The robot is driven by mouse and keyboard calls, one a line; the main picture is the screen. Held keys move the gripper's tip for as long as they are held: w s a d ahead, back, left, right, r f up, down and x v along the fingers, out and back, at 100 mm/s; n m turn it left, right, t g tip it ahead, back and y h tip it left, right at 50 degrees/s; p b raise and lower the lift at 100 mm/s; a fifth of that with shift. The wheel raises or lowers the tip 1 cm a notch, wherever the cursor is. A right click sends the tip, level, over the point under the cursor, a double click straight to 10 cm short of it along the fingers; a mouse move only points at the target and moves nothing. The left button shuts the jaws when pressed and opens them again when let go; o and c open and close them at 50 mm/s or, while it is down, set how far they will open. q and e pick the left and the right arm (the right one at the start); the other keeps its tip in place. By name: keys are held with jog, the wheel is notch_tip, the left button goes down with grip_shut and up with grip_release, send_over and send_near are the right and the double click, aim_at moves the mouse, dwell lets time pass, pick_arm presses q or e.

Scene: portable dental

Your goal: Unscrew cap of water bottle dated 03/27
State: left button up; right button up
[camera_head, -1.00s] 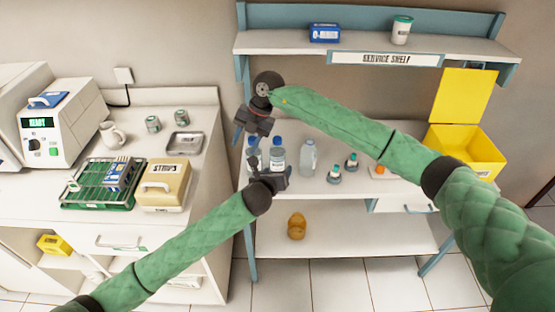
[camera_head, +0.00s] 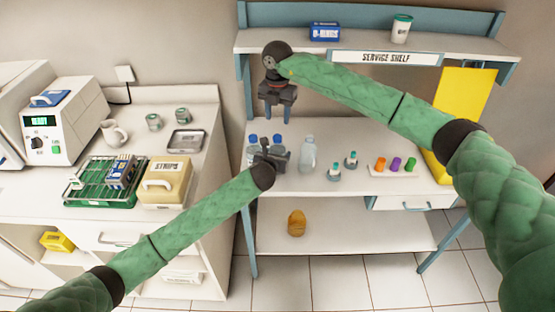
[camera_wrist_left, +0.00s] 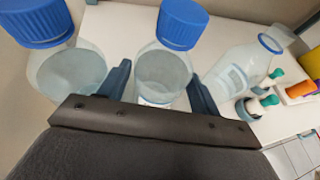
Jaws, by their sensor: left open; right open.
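Two clear bottles with blue caps stand side by side on the service shelf's middle board: the left bottle (camera_head: 251,155) and the right bottle (camera_head: 278,153), partly hidden by my left gripper. My left gripper (camera_head: 268,150) is open, and in the left wrist view its fingers lie either side of the lower part of the right bottle (camera_wrist_left: 165,72), with gaps visible. The left bottle (camera_wrist_left: 66,70) stands outside the fingers. My right gripper (camera_head: 278,112) points down, open and empty, above the blue caps. No date is readable on either bottle.
A clear bottle without a blue cap (camera_head: 308,155) stands to the right. Beyond it are two small teal-topped bottles (camera_head: 351,161) and a rack (camera_head: 393,171) with orange, purple and green items. The upper shelf (camera_head: 385,42) is close behind my right gripper.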

aim_at(277, 136)
pick_arm(q)
jog(key=shift+w+d+f, duration=0.15)
jog(key=shift+w+f, duration=0.15)
jog(key=shift+w, duration=0.35)
jog(key=shift+c, duration=0.2)
grip_shut()
pick_arm(e)
jog(key=m, duration=1.3)
jog(key=shift+f, duration=4.05)
